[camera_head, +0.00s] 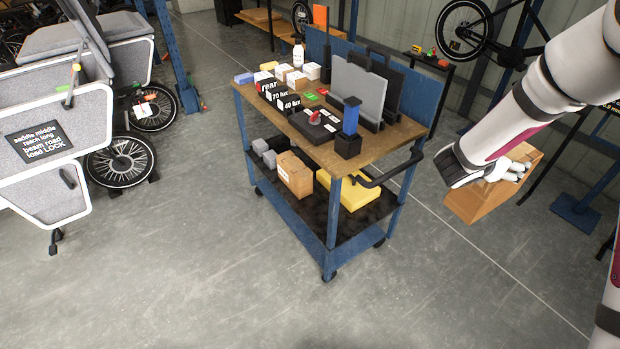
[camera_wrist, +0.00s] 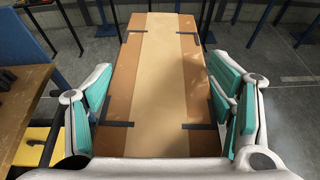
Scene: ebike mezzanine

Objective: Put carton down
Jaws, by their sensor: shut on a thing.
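A brown cardboard carton (camera_head: 492,188) hangs from my gripper (camera_head: 512,170) at the right in the head view, in the air to the right of the cart. In the wrist view the carton (camera_wrist: 154,85) fills the middle, with a pale tape band along it and dark strips at its corners. The fingers with teal pads of my gripper (camera_wrist: 160,105) stand on both sides of it. My gripper is shut on the carton. The underside of the carton is hidden in the wrist view.
A blue cart (camera_head: 340,163) has a crowded wooden top. Its lower shelf holds a smaller carton (camera_head: 295,174) and a yellow case (camera_head: 348,190). A grey cargo bike (camera_head: 95,130) stands left. The floor (camera_head: 430,290) in front is clear. Blue posts and a bike stand behind.

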